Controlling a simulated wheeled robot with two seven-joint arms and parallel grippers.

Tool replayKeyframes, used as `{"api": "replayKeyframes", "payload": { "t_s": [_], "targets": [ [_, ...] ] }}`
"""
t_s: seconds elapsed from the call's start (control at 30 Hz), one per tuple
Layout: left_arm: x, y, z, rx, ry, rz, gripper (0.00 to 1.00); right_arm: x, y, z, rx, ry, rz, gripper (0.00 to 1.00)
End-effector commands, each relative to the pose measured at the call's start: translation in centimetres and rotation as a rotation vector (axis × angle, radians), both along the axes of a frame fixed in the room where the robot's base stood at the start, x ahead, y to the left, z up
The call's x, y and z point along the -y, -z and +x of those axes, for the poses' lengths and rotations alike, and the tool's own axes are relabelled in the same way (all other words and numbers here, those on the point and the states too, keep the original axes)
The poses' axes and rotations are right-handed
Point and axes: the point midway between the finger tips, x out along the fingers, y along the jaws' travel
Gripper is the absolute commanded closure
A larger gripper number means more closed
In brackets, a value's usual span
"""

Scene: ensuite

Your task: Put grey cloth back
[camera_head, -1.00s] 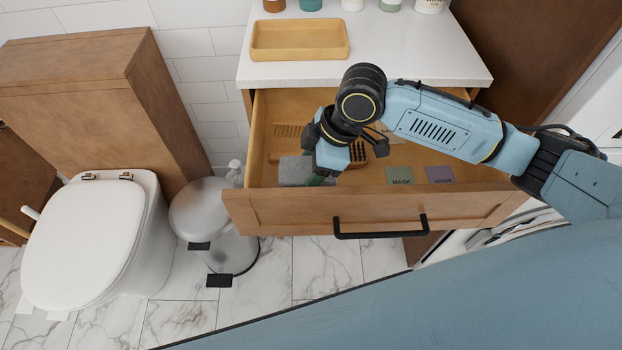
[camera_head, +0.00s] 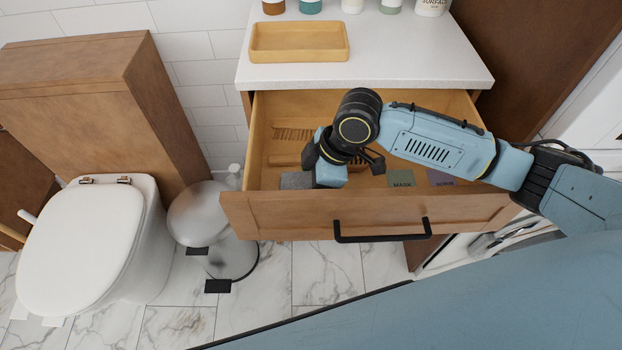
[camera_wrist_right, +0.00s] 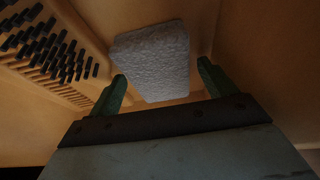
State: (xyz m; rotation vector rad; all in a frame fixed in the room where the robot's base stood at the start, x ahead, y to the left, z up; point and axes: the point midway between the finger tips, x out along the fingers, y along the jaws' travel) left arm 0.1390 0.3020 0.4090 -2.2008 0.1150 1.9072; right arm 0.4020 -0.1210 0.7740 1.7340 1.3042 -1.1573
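The grey cloth (camera_head: 296,180), a small folded block, is in the open drawer (camera_head: 380,212), near its left front corner. In the head view the drawer front hides its lower part. In the right wrist view the cloth (camera_wrist_right: 152,62) lies just beyond and between the green fingertips. My right gripper (camera_wrist_right: 160,88) is open, with a visible gap between the cloth and the right-hand finger. In the head view my right gripper (camera_head: 325,175) reaches down into the drawer beside the cloth, its fingertips hidden. My left gripper is not in view.
A brush (camera_head: 295,134) lies at the back of the drawer, its dark bristles close on the left in the wrist view. Cards (camera_head: 401,180) lie to the right. A wooden tray (camera_head: 300,42) and bottles stand on the counter. A bin (camera_head: 208,225) stands left of the drawer.

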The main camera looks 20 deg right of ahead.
Motion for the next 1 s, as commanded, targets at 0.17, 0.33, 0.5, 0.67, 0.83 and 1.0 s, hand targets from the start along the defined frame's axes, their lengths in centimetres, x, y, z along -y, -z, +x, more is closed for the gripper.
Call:
{"api": "replayKeyframes", "payload": {
  "t_s": [0.17,0.33,0.5,0.67,0.83,1.0],
  "targets": [
    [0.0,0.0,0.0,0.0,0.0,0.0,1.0,0.0,0.0,0.0,0.0,0.0,0.0,0.17],
    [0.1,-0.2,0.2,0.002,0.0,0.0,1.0,0.1,-0.5,0.0,0.001,0.0,0.0,0.17],
    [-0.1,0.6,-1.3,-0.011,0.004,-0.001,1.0,0.9,-2.6,-0.2,0.003,0.001,-0.001,0.17],
    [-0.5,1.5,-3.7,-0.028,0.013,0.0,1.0,1.9,-5.3,-0.5,0.002,0.0,-0.001,0.17],
    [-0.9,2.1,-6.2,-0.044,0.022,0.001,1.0,3.1,-8.2,-0.8,0.002,0.001,-0.002,0.17],
    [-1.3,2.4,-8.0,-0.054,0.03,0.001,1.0,3.9,-10.2,-1.1,0.0,0.001,-0.001,0.17]
  ]
}}
